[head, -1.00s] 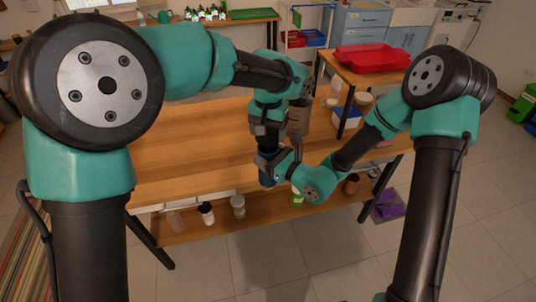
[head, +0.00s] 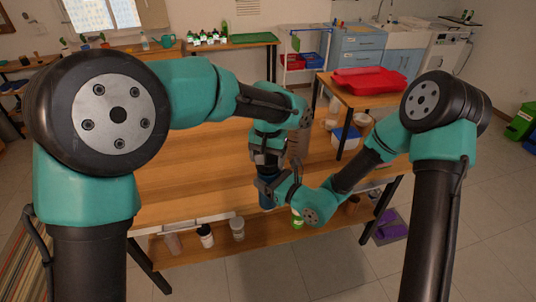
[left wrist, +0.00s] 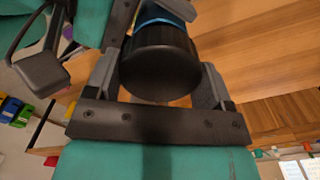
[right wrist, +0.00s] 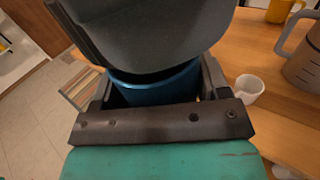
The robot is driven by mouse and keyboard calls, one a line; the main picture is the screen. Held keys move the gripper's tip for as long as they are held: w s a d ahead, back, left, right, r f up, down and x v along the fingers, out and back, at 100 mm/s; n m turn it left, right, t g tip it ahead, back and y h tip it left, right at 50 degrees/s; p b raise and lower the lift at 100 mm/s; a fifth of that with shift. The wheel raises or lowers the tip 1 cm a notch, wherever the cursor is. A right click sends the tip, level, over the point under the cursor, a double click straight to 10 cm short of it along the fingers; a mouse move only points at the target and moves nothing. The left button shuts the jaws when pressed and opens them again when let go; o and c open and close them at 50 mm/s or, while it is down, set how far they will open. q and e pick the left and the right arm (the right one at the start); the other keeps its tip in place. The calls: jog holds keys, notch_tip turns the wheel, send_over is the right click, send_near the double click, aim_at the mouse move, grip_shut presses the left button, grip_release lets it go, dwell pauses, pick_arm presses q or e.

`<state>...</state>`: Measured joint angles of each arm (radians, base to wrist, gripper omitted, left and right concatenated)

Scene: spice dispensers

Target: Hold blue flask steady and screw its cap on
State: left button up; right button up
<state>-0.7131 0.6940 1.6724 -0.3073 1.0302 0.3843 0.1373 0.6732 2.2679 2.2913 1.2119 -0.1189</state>
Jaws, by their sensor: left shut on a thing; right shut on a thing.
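The blue flask (head: 266,199) is upright near the table's front edge, and it also shows in the right wrist view (right wrist: 160,88). My right gripper (head: 268,186) is shut around its body from the side. The black cap (left wrist: 160,65) is at the flask's top, with blue visible just beyond it in the left wrist view. My left gripper (left wrist: 158,85) is shut on the cap, one finger on each side. A dark grey shape covers the flask's top in the right wrist view, so I cannot tell how tightly the cap sits.
A grey-brown pitcher (right wrist: 306,58), a white cup (right wrist: 248,88) and an orange mug (right wrist: 284,8) stand near the flask. Several jars, including one white-topped jar (head: 237,228), stand on the lower shelf. The tabletop left of my grippers (head: 190,170) is clear.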

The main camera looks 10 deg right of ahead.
pick_arm(q)
jog(key=shift+f, duration=0.6)
dwell(0.8)
